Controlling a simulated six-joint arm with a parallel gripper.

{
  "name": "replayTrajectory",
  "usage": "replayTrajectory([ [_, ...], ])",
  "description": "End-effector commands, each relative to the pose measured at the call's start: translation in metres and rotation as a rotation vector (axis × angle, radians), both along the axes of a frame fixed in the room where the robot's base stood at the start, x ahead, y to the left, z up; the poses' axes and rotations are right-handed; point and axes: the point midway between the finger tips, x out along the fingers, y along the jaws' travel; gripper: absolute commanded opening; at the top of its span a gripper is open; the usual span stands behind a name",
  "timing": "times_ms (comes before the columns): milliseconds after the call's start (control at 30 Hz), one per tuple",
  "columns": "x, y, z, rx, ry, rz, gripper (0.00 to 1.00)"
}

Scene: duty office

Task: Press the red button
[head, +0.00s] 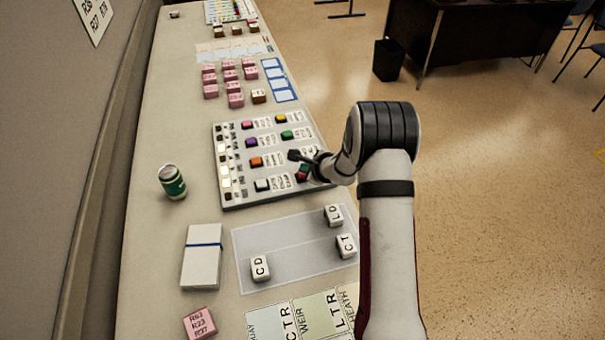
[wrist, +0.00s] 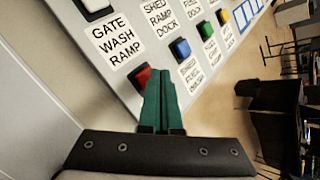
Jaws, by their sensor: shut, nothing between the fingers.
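The red button (wrist: 143,75) shows in the wrist view at the near corner of a grey button panel (head: 232,198), beside the label "GATE WASH RAMP". In the head view the red button (head: 301,177) is a small patch at the panel's front right, mostly hidden by my gripper (head: 305,168). In the wrist view my gripper (wrist: 163,72) has its green fingers shut together and empty. Their tips are right at the red button and overlap its right side. I cannot tell whether they touch it or whether it is pressed down.
A blue button (wrist: 180,48) is the nearest neighbour; a white button (head: 262,185) and an orange one (head: 256,161) are also on the panel. A can (head: 172,182), a white pad (head: 202,262) and lettered cubes (head: 260,267) stand on the table around it.

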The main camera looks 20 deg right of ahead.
Motion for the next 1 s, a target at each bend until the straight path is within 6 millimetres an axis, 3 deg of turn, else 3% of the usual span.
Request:
replayTrajectory([
  [1000,0.0000,-0.0002,-0.0085,0.000,0.000,0.000,0.00],
])
